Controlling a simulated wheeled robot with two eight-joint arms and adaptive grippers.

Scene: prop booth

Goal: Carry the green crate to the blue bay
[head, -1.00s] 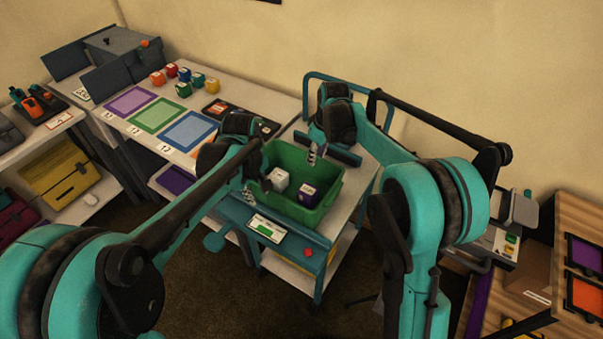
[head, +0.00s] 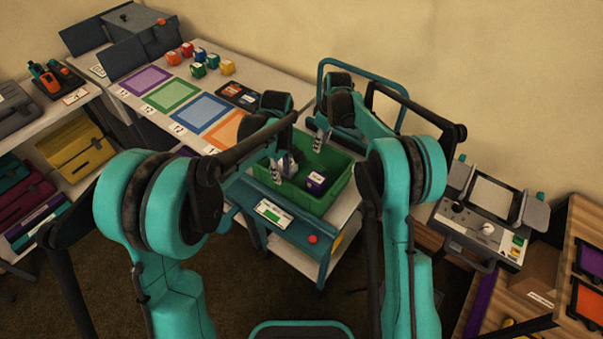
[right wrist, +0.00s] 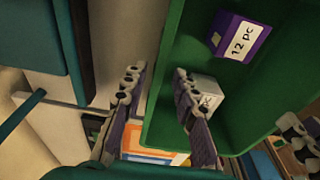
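The green crate (head: 338,193) sits on a cart with a teal front. It holds a purple box (head: 316,181) labelled "12 pc" and a pale cube, which shows in the right wrist view (right wrist: 203,92). My left gripper (head: 284,166) is at the crate's near left side, its fingers apart. My right gripper (head: 319,142) is at the crate's far side. In the right wrist view my right gripper (right wrist: 156,90) is open, one finger outside the crate wall (right wrist: 166,60) and one inside. The blue bay (head: 201,107) is a bare blue square on the long table.
Purple (head: 146,80), green (head: 172,93) and orange (head: 229,130) bays lie in the same row, with several small coloured blocks behind. A dark tray (head: 239,95) lies beside them. A control panel (head: 485,225) and a wooden shelf (head: 570,240) stand right.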

